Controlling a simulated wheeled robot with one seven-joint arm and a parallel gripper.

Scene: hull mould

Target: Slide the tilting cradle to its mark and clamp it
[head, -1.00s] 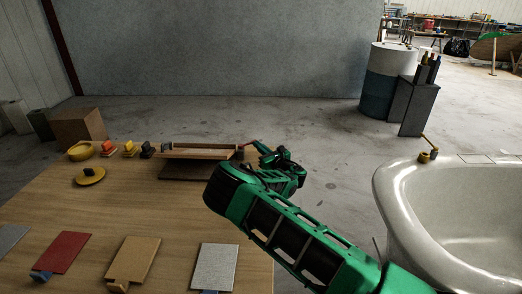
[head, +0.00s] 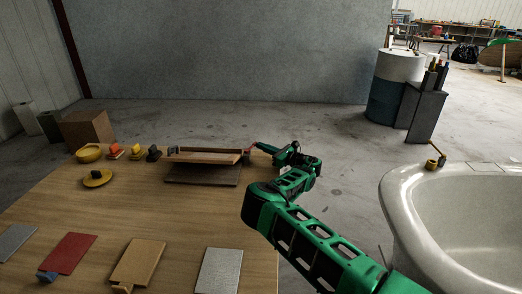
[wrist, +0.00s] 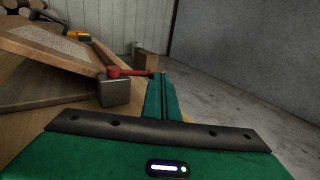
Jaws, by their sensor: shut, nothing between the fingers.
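The cradle, a light wooden board (head: 205,157) with a raised dark rail, stands over a dark base plate (head: 200,175) at the far edge of the table. In the wrist view its board (wrist: 50,42) slopes, its near end raised above the base. A red lever (wrist: 130,72) on a grey block (wrist: 114,92), apparently the clamp, is at the cradle's right end. My gripper (head: 254,146) is at that end, above the table edge. Its green fingers (wrist: 160,97) are shut and empty, close beside the lever; contact is unclear. The mark cannot be made out.
A yellow bowl (head: 90,153), a yellow disc (head: 97,178) and small coloured blocks lie left of the cradle. Grey, red, tan and white plates (head: 220,270) line the table's near side. A white tub (head: 400,195) stands right, with floor between it and the table.

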